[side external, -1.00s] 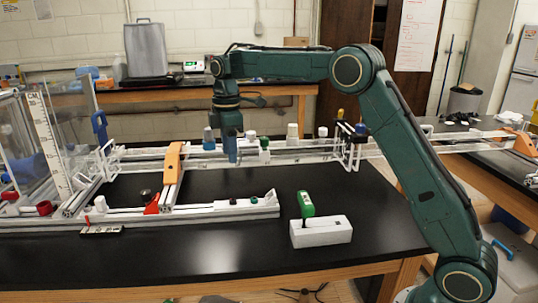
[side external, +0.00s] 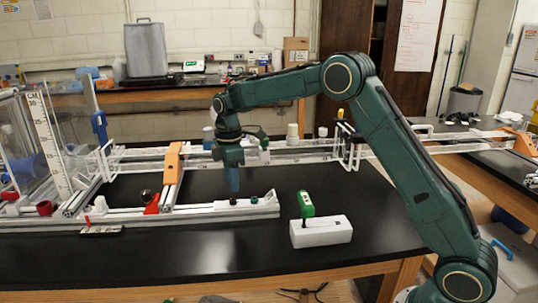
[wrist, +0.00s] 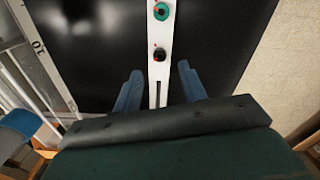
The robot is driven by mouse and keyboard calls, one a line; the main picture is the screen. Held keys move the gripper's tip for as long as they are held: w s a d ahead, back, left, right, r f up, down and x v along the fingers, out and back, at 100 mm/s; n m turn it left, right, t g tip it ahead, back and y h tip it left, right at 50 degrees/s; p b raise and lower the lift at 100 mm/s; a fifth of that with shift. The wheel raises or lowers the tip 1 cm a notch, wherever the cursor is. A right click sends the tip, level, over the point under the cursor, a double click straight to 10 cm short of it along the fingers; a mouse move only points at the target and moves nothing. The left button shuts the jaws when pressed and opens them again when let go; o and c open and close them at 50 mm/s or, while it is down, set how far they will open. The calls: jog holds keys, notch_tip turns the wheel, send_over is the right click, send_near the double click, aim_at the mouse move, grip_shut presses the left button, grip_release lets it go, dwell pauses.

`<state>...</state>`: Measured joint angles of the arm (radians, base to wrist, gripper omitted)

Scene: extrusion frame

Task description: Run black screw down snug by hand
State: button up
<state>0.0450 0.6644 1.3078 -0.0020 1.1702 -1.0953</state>
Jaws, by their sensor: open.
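The black screw (side external: 233,201) sits in a white strip on the front rail (side external: 195,213). In the wrist view the black screw (wrist: 159,54) shows as a dark round head with a small red mark beside it. A green screw (side external: 254,199) sits farther along the same strip, and it also shows in the wrist view (wrist: 161,11). My gripper (side external: 232,186) points down just above the black screw. In the wrist view its two blue fingers (wrist: 160,70) are apart and empty, one on each side of the strip, with the black screw just beyond their tips.
An orange bracket (side external: 172,163) crosses the frame to the left of my gripper. A green-handled tool (side external: 306,204) stands in a white block (side external: 321,232) at the right.

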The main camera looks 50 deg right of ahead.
aim_at(233, 202)
jog(key=shift+f, duration=2.7)
jog(key=shift+c, duration=0.4)
grip_shut()
jog(key=shift+m, duration=0.3)
jog(key=m, duration=1.2)
jog(key=shift+m, duration=0.4)
jog(key=shift+r, duration=0.1)
